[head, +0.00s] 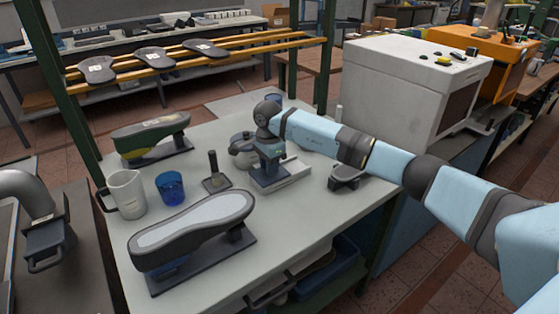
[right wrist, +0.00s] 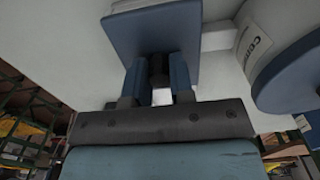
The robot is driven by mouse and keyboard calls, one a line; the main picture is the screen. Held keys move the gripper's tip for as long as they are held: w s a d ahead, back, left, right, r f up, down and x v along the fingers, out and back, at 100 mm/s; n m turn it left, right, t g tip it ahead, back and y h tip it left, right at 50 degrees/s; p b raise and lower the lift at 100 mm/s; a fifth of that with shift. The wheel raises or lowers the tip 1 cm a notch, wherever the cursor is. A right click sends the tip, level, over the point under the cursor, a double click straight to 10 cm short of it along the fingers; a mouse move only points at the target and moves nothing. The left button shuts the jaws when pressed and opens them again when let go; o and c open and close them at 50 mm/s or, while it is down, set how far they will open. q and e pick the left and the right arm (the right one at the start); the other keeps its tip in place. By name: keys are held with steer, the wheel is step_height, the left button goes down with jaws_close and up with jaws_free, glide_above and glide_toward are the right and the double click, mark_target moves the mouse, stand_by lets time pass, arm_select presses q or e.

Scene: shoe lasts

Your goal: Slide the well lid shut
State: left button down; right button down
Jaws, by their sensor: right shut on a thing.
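My right gripper (head: 269,163) points down over the middle of the table. In the right wrist view its two blue fingers (right wrist: 159,85) are closed on a dark knob (right wrist: 158,68) on a blue-grey plate, which looks like the well lid (right wrist: 150,30). A pale, low well body (head: 294,174) shows just to the right of the gripper. How far the lid covers the well cannot be told. My left gripper is not in view.
A lidded pot (head: 241,150) stands close behind the gripper, and its round blue lid (right wrist: 292,78) is near it in the wrist view. The white machine (head: 410,85) stands right.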

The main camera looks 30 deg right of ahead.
steer(key=shift+a, duration=0.2)
steer(key=c, duration=1)
jaws_free()
steer(key=shift+a, duration=0.1)
steer(key=shift+r, duration=0.35)
step_height(320, 180, up, 13)
steer(key=shift+r, duration=0.1)
